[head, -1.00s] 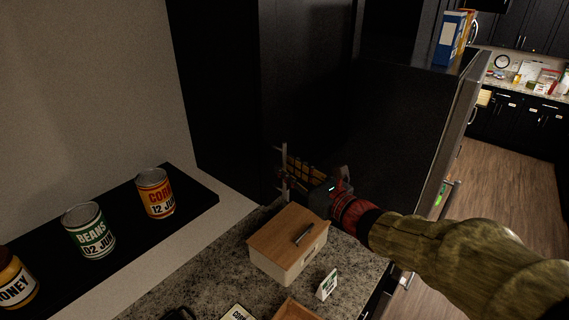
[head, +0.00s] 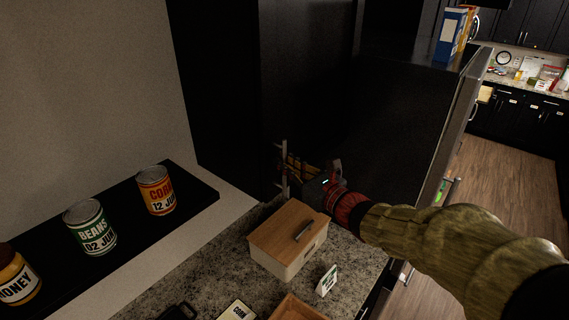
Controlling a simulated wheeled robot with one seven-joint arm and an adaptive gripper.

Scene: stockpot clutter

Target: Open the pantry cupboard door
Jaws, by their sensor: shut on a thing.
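The black pantry cupboard door (head: 310,90) stands in the upper middle of the head view. Its upright metal handle (head: 283,165) is at the lower left of the door. My gripper (head: 291,170) reaches in from the right at handle height. It is shut on the handle, with its fingers partly lost against the dark door. I see no clear gap at the door's edge, and it is too dark to tell whether the door stands slightly ajar.
A wood-lidded box (head: 286,240) and a small sign (head: 327,281) stand on the granite counter (head: 215,275) below my gripper. Left, a black shelf (head: 199,200) holds a corn can (head: 156,190), a beans can (head: 90,228) and a honey jar (head: 17,275). A fridge (head: 410,110) stands right.

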